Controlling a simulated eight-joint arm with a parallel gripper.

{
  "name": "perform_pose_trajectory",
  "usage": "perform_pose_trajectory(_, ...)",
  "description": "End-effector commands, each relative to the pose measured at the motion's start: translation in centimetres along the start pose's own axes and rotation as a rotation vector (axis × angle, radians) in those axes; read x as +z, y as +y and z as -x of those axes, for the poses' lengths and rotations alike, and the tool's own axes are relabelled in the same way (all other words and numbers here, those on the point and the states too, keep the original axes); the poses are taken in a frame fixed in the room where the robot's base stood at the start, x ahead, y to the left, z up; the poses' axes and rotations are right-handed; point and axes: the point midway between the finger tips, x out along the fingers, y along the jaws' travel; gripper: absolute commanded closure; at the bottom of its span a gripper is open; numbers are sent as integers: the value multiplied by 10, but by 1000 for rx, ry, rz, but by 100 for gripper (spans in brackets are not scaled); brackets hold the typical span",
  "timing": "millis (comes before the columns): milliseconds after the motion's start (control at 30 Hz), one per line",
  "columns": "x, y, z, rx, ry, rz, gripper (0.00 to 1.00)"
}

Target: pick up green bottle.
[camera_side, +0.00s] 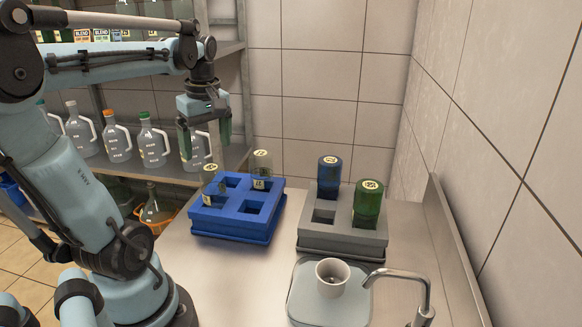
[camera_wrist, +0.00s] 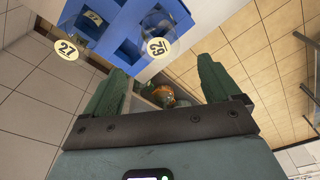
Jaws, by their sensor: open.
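The green bottle (camera_side: 368,205) stands in the front right pocket of the grey crate (camera_side: 343,243), with a pale round label on its top; its lower part is hidden in the crate. My gripper (camera_side: 205,143) is open and empty, pointing down well to the left of the green bottle, in the air left of and above the blue crate (camera_side: 229,222). The wrist view shows its two green fingers (camera_wrist: 162,70) spread apart with nothing between them. The green bottle is not seen in the wrist view.
A dark blue bottle (camera_side: 329,178) stands behind the green bottle in the grey crate. The blue crate holds two clear bottles (camera_side: 213,187) (camera_side: 262,170). A white cup (camera_side: 332,277) on a pale tray (camera_side: 303,300) and a tap (camera_side: 425,290) stand in front. A wall (camera_side: 510,130) bounds the right.

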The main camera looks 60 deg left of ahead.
Motion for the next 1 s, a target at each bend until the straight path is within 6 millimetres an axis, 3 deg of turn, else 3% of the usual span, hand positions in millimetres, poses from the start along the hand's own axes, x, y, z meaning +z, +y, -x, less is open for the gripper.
perform_pose_trajectory(167,4,7,2,5,-2,-43,10)
perform_pose_trajectory(267,18,29,7,23,-7,-203,10)
perform_pose_trajectory(333,37,54,13,43,-12,-391,10)
perform_pose_trajectory(467,93,107,26,92,-19,-836,10)
perform_pose_trajectory(600,166,150,39,150,-18,-1307,10)
perform_pose_trajectory(700,216,166,45,186,-13,-1586,10)
perform_pose_trajectory(800,254,174,49,213,-8,-1786,10)
perform_pose_trajectory(900,275,177,51,229,-3,-1904,10)
perform_pose_trajectory(1000,284,179,48,236,0,-1949,10)
